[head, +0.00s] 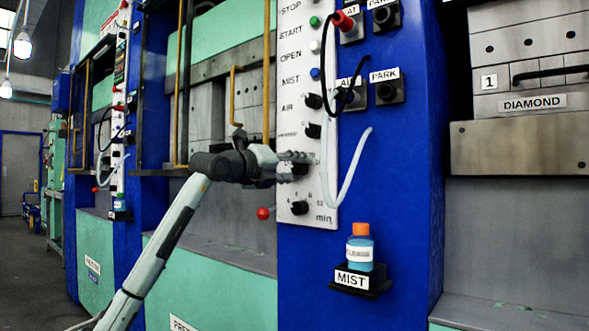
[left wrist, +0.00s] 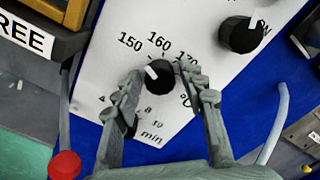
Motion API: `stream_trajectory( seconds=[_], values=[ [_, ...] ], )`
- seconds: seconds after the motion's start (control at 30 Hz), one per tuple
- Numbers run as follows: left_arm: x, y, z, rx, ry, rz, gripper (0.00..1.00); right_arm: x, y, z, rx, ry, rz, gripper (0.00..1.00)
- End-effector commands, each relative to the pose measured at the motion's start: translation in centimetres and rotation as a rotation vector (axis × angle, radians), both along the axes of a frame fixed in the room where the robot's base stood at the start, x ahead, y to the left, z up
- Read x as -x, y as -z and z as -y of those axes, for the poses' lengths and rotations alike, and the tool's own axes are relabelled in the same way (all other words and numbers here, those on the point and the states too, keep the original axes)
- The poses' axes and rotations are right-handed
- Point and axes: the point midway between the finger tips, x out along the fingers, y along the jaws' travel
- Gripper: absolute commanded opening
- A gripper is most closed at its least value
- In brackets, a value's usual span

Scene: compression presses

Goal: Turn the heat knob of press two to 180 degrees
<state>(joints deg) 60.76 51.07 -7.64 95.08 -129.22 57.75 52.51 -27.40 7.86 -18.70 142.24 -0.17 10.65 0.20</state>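The heat knob of the press is black with a white pointer. It sits on the white panel in the head view (head: 300,169) and in the left wrist view (left wrist: 160,78). Its printed scale shows 150, 160 and 170; the following marks are partly hidden by a finger. The pointer points up and left, roughly toward 150. My left gripper (head: 290,163) is at the knob, also seen in the left wrist view (left wrist: 165,85). Its fingers stand on either side of the knob, with small gaps visible. My right gripper is not in view.
A timer knob (head: 299,208) marked min is just below, partly behind a finger in the wrist view. Another black knob (left wrist: 241,35) is above. A pale hose (head: 345,185) hangs beside the panel. A blue bottle (head: 360,250) stands on the MIST holder (head: 352,280). A red ball handle (head: 263,213) is left.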

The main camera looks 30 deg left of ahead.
Motion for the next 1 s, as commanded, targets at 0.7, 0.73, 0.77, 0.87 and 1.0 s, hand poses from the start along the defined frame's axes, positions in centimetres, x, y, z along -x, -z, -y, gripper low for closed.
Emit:
stream_trajectory(
  seconds=[0.7,0.73,0.77,0.87,1.0],
  values=[
    [0.0,0.0,0.0,-0.084,-0.001,0.005,0.00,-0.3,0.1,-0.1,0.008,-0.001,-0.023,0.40],
    [0.0,-0.1,-0.1,-0.102,-0.001,0.007,0.00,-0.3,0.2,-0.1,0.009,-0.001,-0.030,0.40],
    [0.0,-0.1,-0.1,-0.120,-0.001,0.008,0.00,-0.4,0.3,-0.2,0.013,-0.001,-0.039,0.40],
    [0.0,-0.2,-0.1,-0.192,-0.001,0.015,0.00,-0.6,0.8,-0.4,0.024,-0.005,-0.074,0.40],
    [0.0,-0.2,-0.1,-0.318,-0.003,0.024,0.00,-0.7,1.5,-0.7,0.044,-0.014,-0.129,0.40]
  ],
)
